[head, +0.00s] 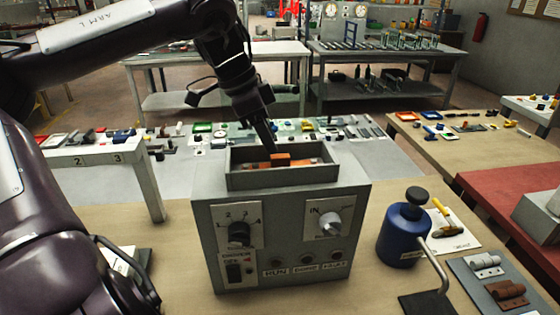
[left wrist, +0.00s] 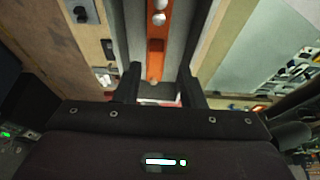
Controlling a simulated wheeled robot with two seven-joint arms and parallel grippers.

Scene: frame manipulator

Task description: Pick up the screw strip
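The screw strip appears to be the orange piece (head: 281,159) inside the open grey tray (head: 284,180) on top of a grey control box (head: 281,238). In the left wrist view an orange strip (left wrist: 156,48) with round silvery screw heads runs away from the gripper, between grey walls. My left gripper (head: 272,150) points down into the tray, close to the orange piece. In the left wrist view its two fingers (left wrist: 160,88) are apart, with the strip's near end in line with the gap. Contact cannot be told. My right gripper is not in view.
The control box has knobs and a switch on its front. A small white shelf (head: 100,153) is at the left. Bare wooden tabletop (head: 345,285) lies between box and canister.

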